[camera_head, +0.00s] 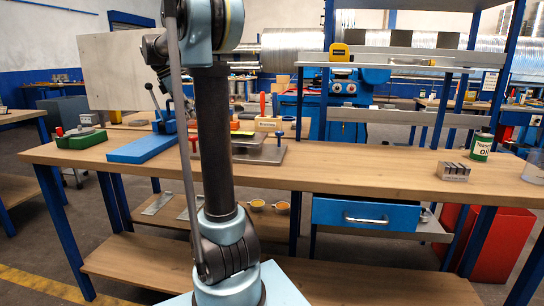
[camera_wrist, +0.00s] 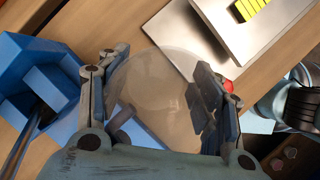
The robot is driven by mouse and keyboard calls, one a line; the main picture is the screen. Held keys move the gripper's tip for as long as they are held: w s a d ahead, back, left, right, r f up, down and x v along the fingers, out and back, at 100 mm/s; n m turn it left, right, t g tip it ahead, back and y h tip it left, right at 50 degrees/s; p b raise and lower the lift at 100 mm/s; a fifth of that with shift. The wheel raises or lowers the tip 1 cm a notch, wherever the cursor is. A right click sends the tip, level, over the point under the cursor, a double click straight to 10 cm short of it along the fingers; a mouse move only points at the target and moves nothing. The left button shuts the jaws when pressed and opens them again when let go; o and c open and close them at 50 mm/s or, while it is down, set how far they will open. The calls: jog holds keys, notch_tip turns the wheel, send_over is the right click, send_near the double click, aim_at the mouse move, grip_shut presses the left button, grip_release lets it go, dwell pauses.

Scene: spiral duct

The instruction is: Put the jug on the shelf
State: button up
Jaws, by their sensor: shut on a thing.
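In the wrist view my gripper (camera_wrist: 160,68) has its fingers on both sides of a clear, rounded vessel (camera_wrist: 150,90), which looks like the jug. The bench shows through it; its handle and spout cannot be made out. In the head view my arm blocks the middle, and I cannot make out the jug or my fingertips. A raised shelf (camera_head: 400,68) stands over the right part of the workbench, with a yellow tape measure on it. A lower wooden shelf (camera_head: 350,285) runs under the bench. Which shelf is meant cannot be told.
The workbench (camera_head: 380,170) has a clear middle right. A green-labelled can (camera_head: 481,147) and a grey slotted block (camera_head: 453,171) stand at its right. A blue vise (camera_wrist: 45,85) and metal plates (camera_wrist: 200,45) lie near my gripper. A blue drawer (camera_head: 365,214) hangs beneath.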

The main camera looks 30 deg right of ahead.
jog(key=shift+d, duration=0.2)
jog(key=shift+f, duration=5)
jog(key=shift+f, duration=0.1)
jog(key=o, duration=1.1)
